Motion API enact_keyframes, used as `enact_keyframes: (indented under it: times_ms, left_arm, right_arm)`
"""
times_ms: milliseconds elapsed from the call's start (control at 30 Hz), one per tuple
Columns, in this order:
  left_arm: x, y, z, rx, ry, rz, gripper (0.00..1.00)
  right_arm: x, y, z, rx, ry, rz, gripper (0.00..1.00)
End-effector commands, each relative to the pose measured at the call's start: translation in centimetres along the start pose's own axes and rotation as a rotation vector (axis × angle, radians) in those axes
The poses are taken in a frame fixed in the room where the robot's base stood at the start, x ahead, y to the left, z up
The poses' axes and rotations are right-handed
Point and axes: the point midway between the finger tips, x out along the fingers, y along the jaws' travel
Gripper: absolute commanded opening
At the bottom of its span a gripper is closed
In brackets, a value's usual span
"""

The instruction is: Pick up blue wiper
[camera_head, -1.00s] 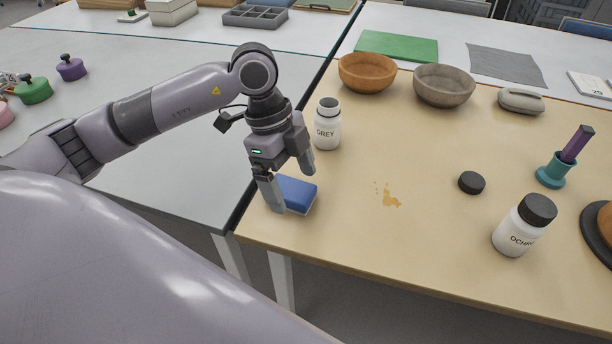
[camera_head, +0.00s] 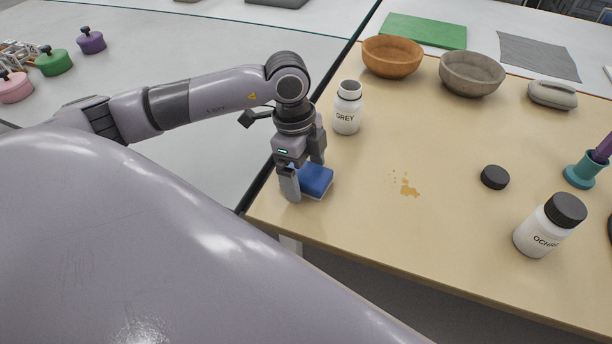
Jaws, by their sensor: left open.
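The blue wiper (camera_head: 315,180) is a blue block with a pale underside. It lies on the tan table near its left corner in the head view. My left gripper (camera_head: 305,180) is open and points down over the wiper. One finger is in front of its left side and the other is behind it, so part of the wiper is hidden. I cannot tell whether the fingers touch it. My right gripper is not in the view.
An open white GREY jar (camera_head: 347,108) stands just behind the gripper. An ochre spill (camera_head: 408,186) lies right of the wiper.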

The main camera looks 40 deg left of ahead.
Motion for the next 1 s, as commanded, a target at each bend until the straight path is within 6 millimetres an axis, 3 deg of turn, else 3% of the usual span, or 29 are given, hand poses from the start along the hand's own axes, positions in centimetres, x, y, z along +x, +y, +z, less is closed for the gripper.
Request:
enact_keyframes:
  times_ms: [33,67,200,233,667,867,1000]
  left_arm:
    - [0.0,0.0,0.0,0.0,0.0,0.0,0.94]
    - [0.0,0.0,0.0,0.001,0.0,0.0,0.87]
    - [0.0,0.0,0.0,0.001,0.001,0.0,0.42]
    - [0.0,0.0,0.0,0.001,0.001,0.0,0.37]
    - [-0.9,-0.1,-0.2,0.001,0.001,-0.002,0.37]
    - [-4.0,-0.1,-0.7,0.002,0.003,-0.006,0.37]
    - [-7.8,-0.1,-1.2,0.004,0.003,-0.008,0.37]
  right_arm:
    - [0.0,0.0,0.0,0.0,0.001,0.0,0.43]
    - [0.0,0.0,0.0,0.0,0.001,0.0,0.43]
    - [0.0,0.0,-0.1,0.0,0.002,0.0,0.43]
    - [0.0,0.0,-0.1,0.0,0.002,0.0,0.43]
    - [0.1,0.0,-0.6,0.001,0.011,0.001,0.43]
    - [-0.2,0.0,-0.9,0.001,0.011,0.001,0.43]
    - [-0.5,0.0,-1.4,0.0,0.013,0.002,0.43]
